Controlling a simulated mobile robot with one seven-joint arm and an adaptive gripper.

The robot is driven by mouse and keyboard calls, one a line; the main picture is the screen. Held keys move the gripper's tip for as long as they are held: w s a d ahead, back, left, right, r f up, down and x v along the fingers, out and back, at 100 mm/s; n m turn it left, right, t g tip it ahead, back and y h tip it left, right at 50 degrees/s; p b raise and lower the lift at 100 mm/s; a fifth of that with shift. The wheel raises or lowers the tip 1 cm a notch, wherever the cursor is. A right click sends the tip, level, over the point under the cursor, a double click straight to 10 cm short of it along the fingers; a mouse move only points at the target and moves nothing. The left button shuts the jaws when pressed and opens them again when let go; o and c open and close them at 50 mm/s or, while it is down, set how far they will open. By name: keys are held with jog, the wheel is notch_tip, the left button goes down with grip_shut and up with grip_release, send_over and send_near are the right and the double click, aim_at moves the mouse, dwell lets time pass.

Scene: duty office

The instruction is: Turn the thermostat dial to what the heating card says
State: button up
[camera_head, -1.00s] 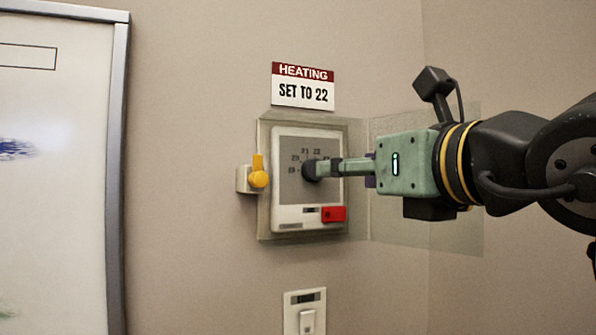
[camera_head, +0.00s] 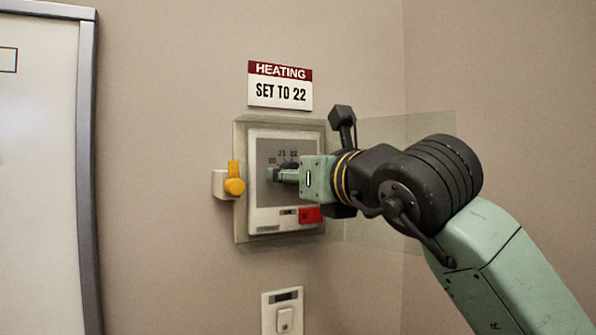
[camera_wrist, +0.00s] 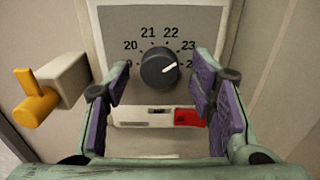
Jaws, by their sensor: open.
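The heating card (camera_head: 280,85) on the wall reads "HEATING SET TO 22". Below it is the thermostat (camera_head: 262,218), a pale unit with a grey face. In the wrist view its dark round dial (camera_wrist: 158,68) has a white mark pointing right and slightly up, near or just below 23. The numbers 20, 21, 22 and 23 are legible; the one at far right is partly hidden. My gripper (camera_wrist: 163,85) is open, its purple-padded fingers on either side of the dial with gaps showing. In the head view my gripper (camera_head: 278,175) hides most of the dial.
A clear cover (camera_head: 385,135) stands swung open to the right, behind my arm. A yellow latch (camera_head: 235,180) sticks out at left. A red piece (camera_head: 311,215) is at the thermostat's lower right. A wall switch (camera_head: 284,318) is below, a whiteboard (camera_head: 40,190) left.

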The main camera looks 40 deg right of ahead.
jog(key=shift+c, duration=0.2)
jog(key=c, duration=1.1)
jog(key=shift+f+n+b, duration=0.1)
jog(key=shift+n+b, duration=1.7)
jog(key=shift+n, duration=1.7)
